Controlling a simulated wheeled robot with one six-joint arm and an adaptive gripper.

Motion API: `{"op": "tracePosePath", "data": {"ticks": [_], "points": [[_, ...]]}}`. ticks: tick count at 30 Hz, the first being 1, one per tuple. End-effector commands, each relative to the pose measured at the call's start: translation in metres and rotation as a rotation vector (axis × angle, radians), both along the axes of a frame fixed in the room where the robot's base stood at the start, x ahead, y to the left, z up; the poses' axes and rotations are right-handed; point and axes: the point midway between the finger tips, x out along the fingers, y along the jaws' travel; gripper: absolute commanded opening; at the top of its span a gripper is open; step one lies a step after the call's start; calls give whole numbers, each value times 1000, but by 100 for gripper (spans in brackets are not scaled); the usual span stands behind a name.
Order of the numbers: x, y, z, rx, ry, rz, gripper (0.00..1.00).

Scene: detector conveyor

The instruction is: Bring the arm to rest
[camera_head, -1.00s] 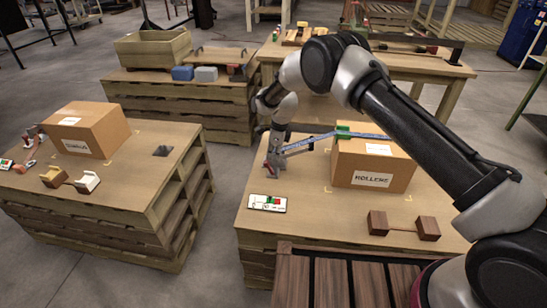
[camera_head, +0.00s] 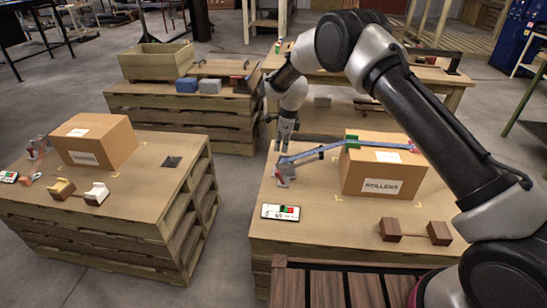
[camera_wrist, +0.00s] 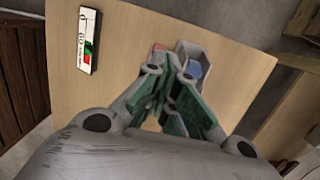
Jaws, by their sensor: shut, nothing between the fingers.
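My gripper (camera_head: 287,143) hangs pointing down over the near right table, just above the grey bracket (camera_head: 286,175) at the left end of a blue bar (camera_head: 318,153). It is shut and empty; its green-padded fingers (camera_wrist: 174,75) come together in the wrist view. The bar lies across the front of the top of a cardboard box marked ROLLERS (camera_head: 381,186), with a green clip (camera_head: 351,142) on it and a red end at the right. The grey bracket also shows just beyond my fingertips in the wrist view (camera_wrist: 205,55). I cannot tell the exact gap.
A white display (camera_head: 281,212) with red and green marks lies at the table's front left. A brown wooden holder (camera_head: 414,231) stands at the front right. Another pallet table (camera_head: 135,205) with a box (camera_head: 96,141) is at the left. More tables stand behind.

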Motion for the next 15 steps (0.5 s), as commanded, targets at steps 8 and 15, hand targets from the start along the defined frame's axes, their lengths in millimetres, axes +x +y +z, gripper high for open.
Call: {"op": "tracePosePath", "data": {"ticks": [8, 15], "points": [[2, -9, 13, -1, 1, 0, 0], [2, -9, 13, -1, 0, 7, 0]]}}
